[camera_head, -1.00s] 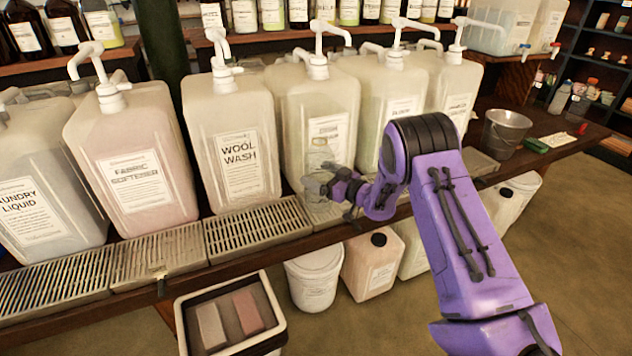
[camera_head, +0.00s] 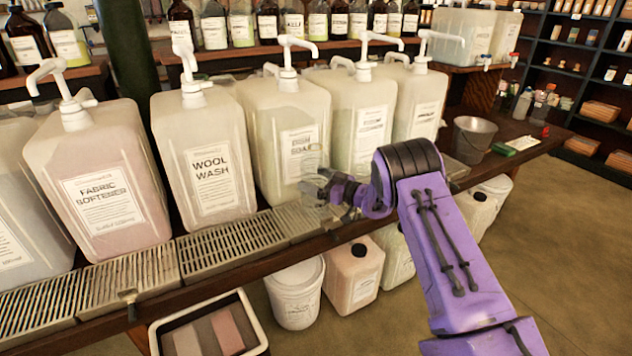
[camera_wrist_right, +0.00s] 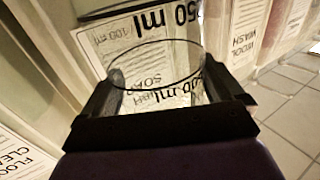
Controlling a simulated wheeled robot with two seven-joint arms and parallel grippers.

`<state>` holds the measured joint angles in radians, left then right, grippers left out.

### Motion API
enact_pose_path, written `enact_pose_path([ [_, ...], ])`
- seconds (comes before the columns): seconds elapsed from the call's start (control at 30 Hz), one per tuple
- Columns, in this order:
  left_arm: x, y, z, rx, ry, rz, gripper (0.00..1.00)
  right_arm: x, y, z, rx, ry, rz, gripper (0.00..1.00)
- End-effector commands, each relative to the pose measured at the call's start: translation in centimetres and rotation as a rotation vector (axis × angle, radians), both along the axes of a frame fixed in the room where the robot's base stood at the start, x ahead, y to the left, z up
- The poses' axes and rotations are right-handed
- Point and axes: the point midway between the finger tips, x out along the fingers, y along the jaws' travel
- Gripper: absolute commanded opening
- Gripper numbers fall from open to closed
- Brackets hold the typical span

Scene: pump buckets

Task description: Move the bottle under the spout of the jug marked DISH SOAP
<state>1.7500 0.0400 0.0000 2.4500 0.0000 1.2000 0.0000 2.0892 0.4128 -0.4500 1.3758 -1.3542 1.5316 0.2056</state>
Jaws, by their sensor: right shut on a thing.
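The DISH SOAP jug (camera_head: 262,130) is a pale, translucent jug standing third from the left among the fully visible row, with a white pump spout (camera_head: 298,44) on top. My right gripper (camera_head: 335,190) is in front of it, shut on a clear bottle (camera_head: 313,186) at the lower front of this jug. The bottle looks upright, over the grate. In the right wrist view the clear bottle (camera_wrist_right: 155,65) with black ml markings sits between the fingers, and the jug's label shows through it. Whether its base touches the grate cannot be told. My left gripper is out of view.
The WOOL WASH jug (camera_head: 172,125) stands to the left, and more pump jugs (camera_head: 365,105) stand to the right. Slatted metal grates (camera_head: 215,250) run along the shelf front. A metal bucket (camera_head: 474,138) stands at the right. Tubs (camera_head: 295,290) are below.

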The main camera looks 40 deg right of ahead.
Motion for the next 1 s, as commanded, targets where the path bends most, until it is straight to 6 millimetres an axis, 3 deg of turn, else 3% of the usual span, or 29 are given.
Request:
enact_pose_path([
  [0.37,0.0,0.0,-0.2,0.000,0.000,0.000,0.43,-0.8,-0.4,0.0,0.002,0.000,-0.003,1.00],
  [0.73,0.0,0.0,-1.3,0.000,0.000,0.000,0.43,-8.0,-2.6,-0.1,0.003,0.000,-0.003,1.00],
  [1.0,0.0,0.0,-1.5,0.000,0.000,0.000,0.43,-10.0,-3.2,0.0,0.001,-0.001,0.000,1.00],
])
